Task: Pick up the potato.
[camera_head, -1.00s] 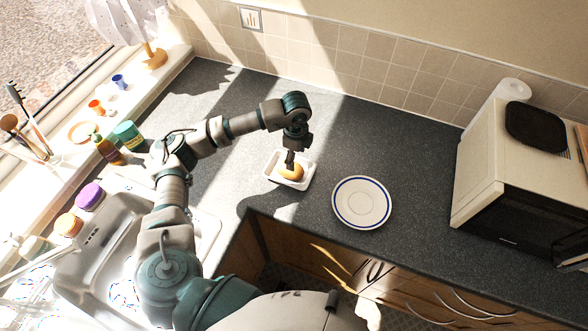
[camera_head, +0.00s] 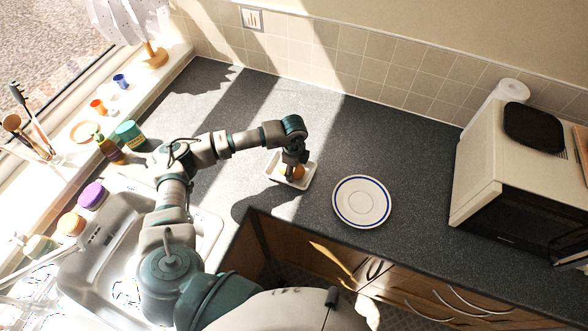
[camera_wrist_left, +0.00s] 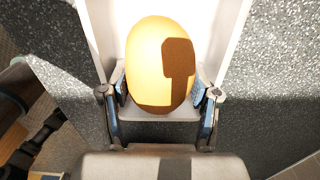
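The potato (camera_head: 299,172) is yellow-orange and lies in a small white tray (camera_head: 272,173) on the dark worktop. My left gripper (camera_head: 292,171) is down at the potato and partly hides it in the head view. In the left wrist view the potato (camera_wrist_left: 145,70) stands between the two open fingers (camera_wrist_left: 160,90), one on each side. The finger pads are very close to its sides; I cannot tell whether they touch. A dark shadow falls on the potato. The white tray also shows behind it (camera_wrist_left: 227,30). My right gripper is not in view.
A white plate with a blue rim (camera_head: 361,202) lies right of the tray. A microwave (camera_head: 520,190) stands at the far right. The sink (camera_head: 100,255) and several jars are at left. The worktop behind the tray is clear.

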